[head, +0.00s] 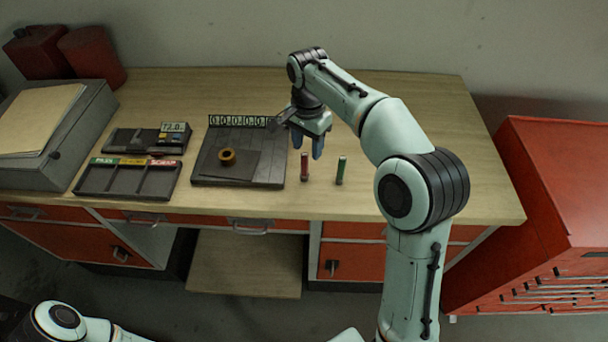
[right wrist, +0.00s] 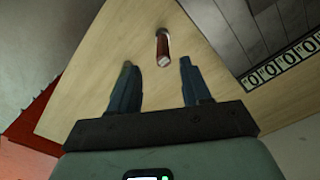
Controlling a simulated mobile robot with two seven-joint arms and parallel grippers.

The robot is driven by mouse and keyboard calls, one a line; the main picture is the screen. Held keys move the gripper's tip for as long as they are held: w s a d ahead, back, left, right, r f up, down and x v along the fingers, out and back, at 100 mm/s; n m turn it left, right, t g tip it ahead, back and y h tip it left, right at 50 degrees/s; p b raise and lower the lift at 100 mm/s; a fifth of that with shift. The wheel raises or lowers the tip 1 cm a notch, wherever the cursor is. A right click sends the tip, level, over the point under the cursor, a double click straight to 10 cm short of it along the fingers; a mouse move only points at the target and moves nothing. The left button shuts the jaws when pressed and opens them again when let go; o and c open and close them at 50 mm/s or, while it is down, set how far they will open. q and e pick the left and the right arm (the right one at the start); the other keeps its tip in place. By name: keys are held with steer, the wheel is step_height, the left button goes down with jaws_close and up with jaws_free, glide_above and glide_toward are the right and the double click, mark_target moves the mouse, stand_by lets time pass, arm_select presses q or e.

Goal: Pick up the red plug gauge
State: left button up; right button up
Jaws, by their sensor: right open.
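The red plug gauge (head: 304,167) stands upright on the wooden bench, near its front edge and right of the dark plate. In the right wrist view the red gauge (right wrist: 162,47) shows beyond the fingertips, roughly between their lines. My right gripper (head: 307,147) is open and empty, above and behind the gauge, not touching it. Its two blue fingers (right wrist: 157,72) are spread apart in the right wrist view. A green plug gauge (head: 341,170) stands upright to the right of the red one. My left gripper is not in view; only part of the arm shows at bottom left.
A dark plate (head: 208,168) holds a brass-coloured ring (head: 227,156), with a number strip (head: 238,121) behind it. A sorting tray (head: 128,182) with coloured labels and a display device (head: 146,139) lie further left. The bench (head: 430,190) is clear right of the green gauge.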

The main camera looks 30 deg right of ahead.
mark_target(305, 174)
steer(key=shift+w+f, duration=0.15)
steer(key=shift+f, duration=0.65)
steer(key=f, duration=0.3)
steer(key=f+b, duration=0.1)
steer(key=f, duration=0.1)
steer(key=shift+a+f, duration=0.1)
steer(key=shift+a, duration=0.2)
jaws_close()
